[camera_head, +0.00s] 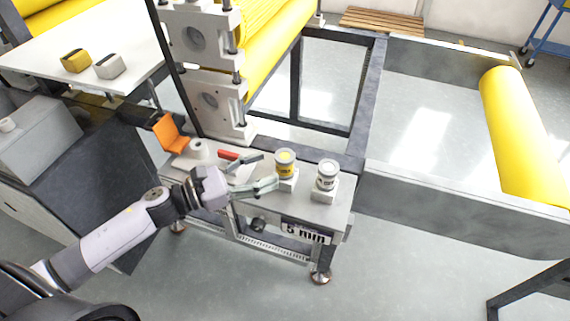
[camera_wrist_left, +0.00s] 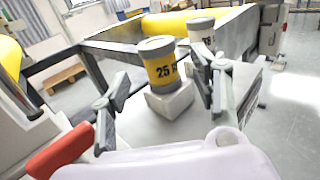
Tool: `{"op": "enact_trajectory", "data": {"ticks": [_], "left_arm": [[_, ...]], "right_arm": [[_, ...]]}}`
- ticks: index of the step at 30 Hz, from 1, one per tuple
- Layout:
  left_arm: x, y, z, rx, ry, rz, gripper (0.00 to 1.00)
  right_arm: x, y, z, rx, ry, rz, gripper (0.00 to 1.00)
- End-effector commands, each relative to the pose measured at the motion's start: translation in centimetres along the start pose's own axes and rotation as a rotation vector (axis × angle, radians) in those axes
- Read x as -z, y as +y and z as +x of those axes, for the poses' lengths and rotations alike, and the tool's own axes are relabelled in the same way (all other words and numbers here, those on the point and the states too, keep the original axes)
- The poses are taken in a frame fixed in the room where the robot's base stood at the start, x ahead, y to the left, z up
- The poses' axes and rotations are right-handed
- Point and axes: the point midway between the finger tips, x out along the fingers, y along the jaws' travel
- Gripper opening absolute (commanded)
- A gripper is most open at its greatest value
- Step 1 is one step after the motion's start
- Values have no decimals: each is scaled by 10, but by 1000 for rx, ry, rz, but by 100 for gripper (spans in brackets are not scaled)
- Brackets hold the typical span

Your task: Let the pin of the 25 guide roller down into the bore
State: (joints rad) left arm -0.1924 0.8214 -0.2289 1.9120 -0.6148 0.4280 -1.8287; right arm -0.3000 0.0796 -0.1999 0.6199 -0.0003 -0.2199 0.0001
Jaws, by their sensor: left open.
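In the left wrist view, the roller lies beyond and between the spread fingers (camera_wrist_left: 160,95). My right gripper is not in view.
A similar white roller (camera_head: 327,174) stands on its own block to the right. A red-handled part (camera_head: 229,155), a white cylinder (camera_head: 199,148) and an orange holder (camera_head: 171,134) occupy the bench's left part. The machine frame (camera_head: 218,105) rises behind. A "5 mm" sign (camera_head: 305,230) is on the bench front.

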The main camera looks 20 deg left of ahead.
Motion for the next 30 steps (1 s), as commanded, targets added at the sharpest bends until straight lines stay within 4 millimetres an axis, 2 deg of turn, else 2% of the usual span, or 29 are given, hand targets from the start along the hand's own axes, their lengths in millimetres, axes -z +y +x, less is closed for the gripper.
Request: {"op": "enact_trajectory", "data": {"ticks": [8, 16, 26, 30], "left_arm": [[-3, 0, 20, 0, -2, 0, 57], [-3, 2, 57, 0, -2, -1, 57], [0, 1, 62, 0, 1, 0, 56], [0, 1, 62, 0, 0, 0, 47]], "right_arm": [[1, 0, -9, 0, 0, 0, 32], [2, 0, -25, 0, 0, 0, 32], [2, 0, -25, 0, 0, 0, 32], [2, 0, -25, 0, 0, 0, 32]]}}
